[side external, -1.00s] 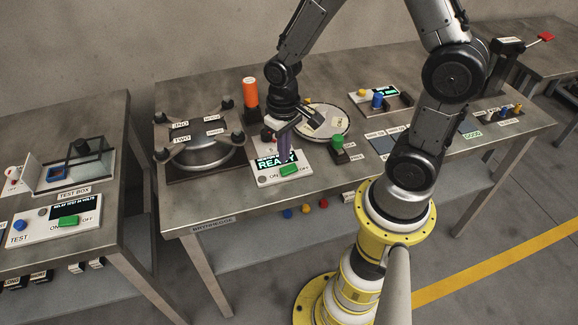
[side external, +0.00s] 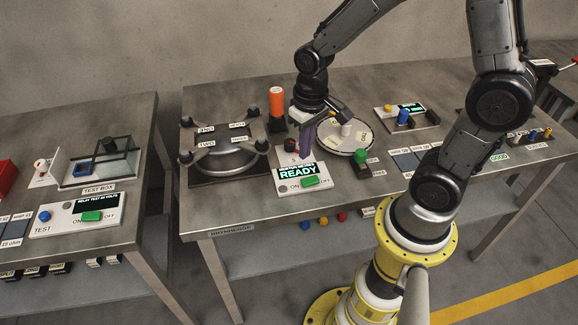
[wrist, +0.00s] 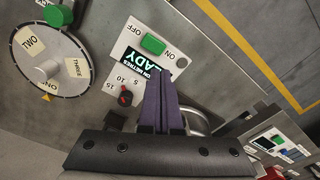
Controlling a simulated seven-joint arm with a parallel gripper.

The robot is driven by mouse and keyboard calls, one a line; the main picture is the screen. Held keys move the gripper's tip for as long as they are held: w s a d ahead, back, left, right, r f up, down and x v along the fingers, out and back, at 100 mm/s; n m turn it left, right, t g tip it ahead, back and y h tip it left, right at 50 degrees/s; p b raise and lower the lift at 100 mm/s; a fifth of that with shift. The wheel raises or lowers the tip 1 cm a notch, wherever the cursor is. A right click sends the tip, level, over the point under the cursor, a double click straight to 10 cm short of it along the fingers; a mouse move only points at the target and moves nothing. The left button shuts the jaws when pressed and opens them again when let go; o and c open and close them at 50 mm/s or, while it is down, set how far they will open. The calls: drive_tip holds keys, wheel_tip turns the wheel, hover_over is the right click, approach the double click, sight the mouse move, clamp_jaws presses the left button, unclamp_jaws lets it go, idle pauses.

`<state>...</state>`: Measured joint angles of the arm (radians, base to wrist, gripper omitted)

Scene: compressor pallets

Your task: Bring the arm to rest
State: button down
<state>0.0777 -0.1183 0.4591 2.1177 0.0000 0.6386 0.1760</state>
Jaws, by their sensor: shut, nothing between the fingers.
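My gripper (side external: 306,155) is shut and empty, its purple fingers pointing down over the white control panel (side external: 320,190). In the wrist view the closed fingers (wrist: 160,84) cover part of the panel's display (wrist: 137,65), which reads READY in the side view. The panel's green switch (side external: 317,182) sits between ON and OFF labels, clear of the fingers. I cannot tell the exact height of the fingertips above the panel. My arm is bent, with the gripper held out over the bench.
A metal dome (side external: 228,157) in a clamp frame stands left of the panel. An orange cylinder (side external: 277,101) stands behind it. A round labelled dial (side external: 361,146) and a green-knobbed block (side external: 361,157) are close on the right. The bench's front strip (side external: 262,213) is clear.

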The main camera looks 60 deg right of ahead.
drive_tip(key=s+a+r+n+t, duration=0.1)
drive_tip(key=s+r+t, duration=0.1)
drive_tip(key=r, duration=0.5)
drive_tip(key=s+a+r+t, duration=0.1)
drive_tip(key=r+t, duration=0.1)
drive_tip(key=r, duration=0.4)
drive_tip(key=s+r+n+t, duration=0.1)
drive_tip(key=s+r+n, duration=0.1)
drive_tip(key=s, duration=0.6)
drive_tip(key=shift+s, duration=0.4)
drive_tip(key=shift+a+r, duration=0.1)
